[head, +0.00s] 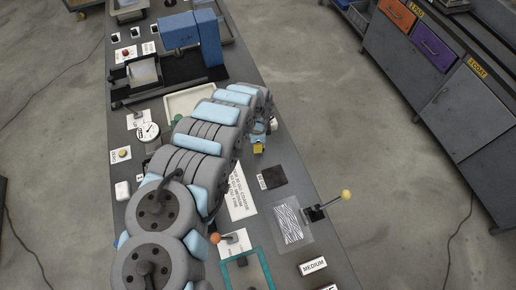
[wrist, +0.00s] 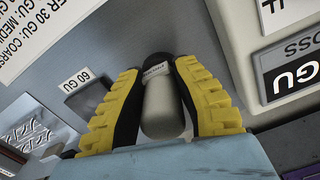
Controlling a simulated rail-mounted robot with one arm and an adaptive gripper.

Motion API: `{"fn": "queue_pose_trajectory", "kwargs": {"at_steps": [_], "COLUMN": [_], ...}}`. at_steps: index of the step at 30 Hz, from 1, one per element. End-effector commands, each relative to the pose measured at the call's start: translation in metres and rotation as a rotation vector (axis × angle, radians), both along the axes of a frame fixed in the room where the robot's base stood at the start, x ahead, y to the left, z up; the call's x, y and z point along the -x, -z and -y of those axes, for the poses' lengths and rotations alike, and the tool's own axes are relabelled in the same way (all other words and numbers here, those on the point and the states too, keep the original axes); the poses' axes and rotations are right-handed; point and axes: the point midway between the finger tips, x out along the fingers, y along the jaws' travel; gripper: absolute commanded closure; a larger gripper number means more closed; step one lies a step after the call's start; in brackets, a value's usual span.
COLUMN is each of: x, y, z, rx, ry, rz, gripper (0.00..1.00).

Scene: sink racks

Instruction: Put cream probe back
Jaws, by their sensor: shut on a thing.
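A cream cylindrical probe (wrist: 163,110) sits between the two yellow-and-black fingers of my gripper (wrist: 165,64), which is shut on it. A small printed label (wrist: 157,70) shows at the probe's far end, between the fingertips. I cannot tell whether the probe touches the surface beyond it. In the head view my gripper (head: 258,146) is over the right part of the bench, mostly hidden by my arm, and the probe cannot be made out there.
A dark square tile (head: 273,177) lies beside a printed instruction sheet (head: 239,195). A patterned sheet (head: 290,222) and a yellow-knobbed lever (head: 346,194) are nearer. A cream tray (head: 180,103) and blue machine (head: 205,38) stand farther back. Right of the bench is open floor.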

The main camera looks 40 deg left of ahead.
Motion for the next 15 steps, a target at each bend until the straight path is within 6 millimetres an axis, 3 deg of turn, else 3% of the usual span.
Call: {"fn": "queue_pose_trajectory", "kwargs": {"at_steps": [1, 5, 15], "x": [0.001, 0.003, 0.004], "y": [0.013, 0.024, 0.023], "z": [-0.001, -0.004, -0.005], "rx": [0.001, 0.001, 0.000], "ry": [-0.003, -0.008, -0.009], "rz": [-0.001, -0.001, -0.001], "gripper": [1.00, 1.00, 1.00]}}
